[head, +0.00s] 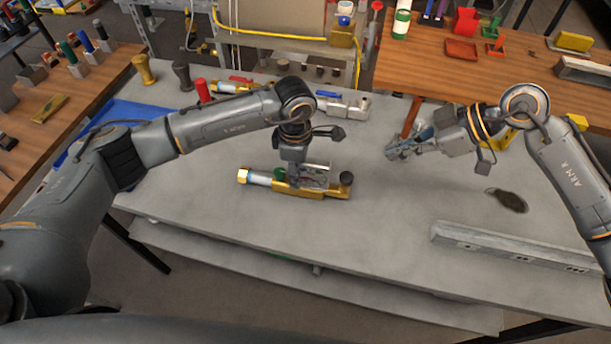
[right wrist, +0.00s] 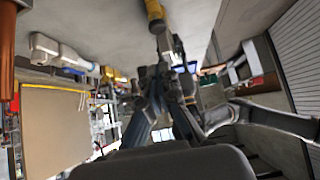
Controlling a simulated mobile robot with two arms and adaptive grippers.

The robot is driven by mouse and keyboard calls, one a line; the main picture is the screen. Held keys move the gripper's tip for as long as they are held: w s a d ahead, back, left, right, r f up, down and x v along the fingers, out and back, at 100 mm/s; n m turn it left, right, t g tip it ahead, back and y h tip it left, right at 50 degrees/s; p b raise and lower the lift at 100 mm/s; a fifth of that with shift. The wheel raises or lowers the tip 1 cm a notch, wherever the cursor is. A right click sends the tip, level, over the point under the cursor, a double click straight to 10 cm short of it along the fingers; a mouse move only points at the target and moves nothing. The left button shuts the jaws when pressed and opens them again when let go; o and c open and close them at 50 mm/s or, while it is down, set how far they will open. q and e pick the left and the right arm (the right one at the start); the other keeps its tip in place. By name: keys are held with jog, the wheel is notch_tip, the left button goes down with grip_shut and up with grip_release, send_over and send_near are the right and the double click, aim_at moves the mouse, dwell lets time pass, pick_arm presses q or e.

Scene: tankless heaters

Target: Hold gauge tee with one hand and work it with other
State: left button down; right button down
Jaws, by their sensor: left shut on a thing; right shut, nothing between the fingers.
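The gauge tee (head: 284,189), a brass body with a pale blue-white section, a hex brass end at left and a dark round end at right, lies along the grey bench in the head view. My left gripper (head: 308,182) comes down from above and is shut on its middle, hiding part of it. My right gripper (head: 393,153) is shut and empty, off to the right of the tee and apart from it. Its dark fingers (right wrist: 165,85) show in the right wrist view, with a brass-coloured piece (right wrist: 154,12) at the top edge.
A brown-handled tool (head: 411,117) stands close behind my right gripper. More fittings and a red-handled piece (head: 203,91) are behind. The bench front is clear.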

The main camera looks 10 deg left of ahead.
notch_tip(320, 180, up, 2)
jog(key=shift+r, duration=0.15)
dwell(0.3)
send_over(343, 175)
jog(key=d, duration=0.3)
notch_tip(343, 175, down, 7)
jog(key=shift+s+a+f, duration=0.1)
jog(key=shift+s+f, duration=0.05)
jog(key=shift+f, duration=1.95)
